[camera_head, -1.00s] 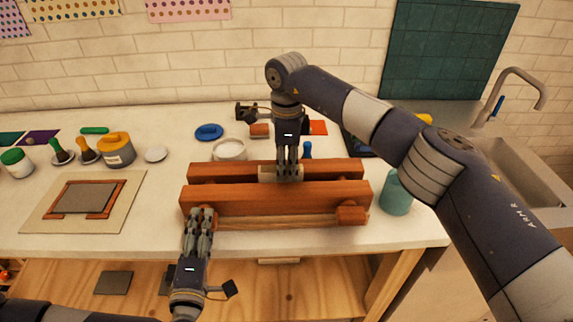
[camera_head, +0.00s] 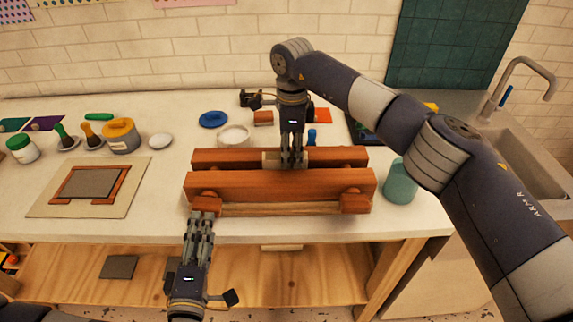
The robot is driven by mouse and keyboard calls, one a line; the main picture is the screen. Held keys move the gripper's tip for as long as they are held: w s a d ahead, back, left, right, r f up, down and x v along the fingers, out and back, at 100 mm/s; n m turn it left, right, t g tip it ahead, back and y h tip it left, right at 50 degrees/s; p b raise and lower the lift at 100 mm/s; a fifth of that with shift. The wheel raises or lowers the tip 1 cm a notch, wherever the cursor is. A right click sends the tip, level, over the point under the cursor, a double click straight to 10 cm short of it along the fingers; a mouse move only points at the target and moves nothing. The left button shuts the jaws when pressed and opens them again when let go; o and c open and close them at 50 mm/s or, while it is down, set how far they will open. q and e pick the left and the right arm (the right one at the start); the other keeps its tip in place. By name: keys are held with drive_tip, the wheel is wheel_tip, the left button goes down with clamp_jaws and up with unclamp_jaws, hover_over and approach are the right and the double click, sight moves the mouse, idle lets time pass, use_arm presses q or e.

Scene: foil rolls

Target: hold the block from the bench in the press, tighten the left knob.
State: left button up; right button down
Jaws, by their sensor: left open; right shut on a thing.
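The wooden press (camera_head: 280,186) stands on the bench, with a front beam and a rear beam and a gap between them. Its left knob (camera_head: 206,203) and right knob (camera_head: 355,202) are on the front side. A pale wooden block (camera_head: 271,160) is upright in the gap between the beams. My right gripper (camera_head: 293,163) reaches down from above and is shut on the block. My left gripper (camera_head: 202,216) is open, just in front of the left knob, with its fingers pointing at it. Whether the fingertips touch the knob is hard to tell. The block's lower part is hidden by the front beam.
A teal cup (camera_head: 400,184) stands close to the press's right end. A white bowl (camera_head: 234,135) and a blue lid (camera_head: 213,119) are behind it. A framed board (camera_head: 91,183), jars and stampers lie on the left. The bench in front of the press is narrow.

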drive_tip(key=c, duration=1.2)
unclamp_jaws()
drive_tip(key=shift+s, duration=0.1)
drive_tip(key=shift+c, duration=0.2)
use_arm(q)
drive_tip(key=s+a, duration=0.5)
drive_tip(key=s, duration=0.1)
use_arm(e)
drive_tip(key=shift+r+p, duration=2.05)
drive_tip(key=shift+r, duration=1.55)
use_arm(q)
wheel_tip(320, 180, up, 4)
drive_tip(key=shift+r, duration=0.1)
use_arm(e)
drive_tip(key=shift+f, duration=0.1)
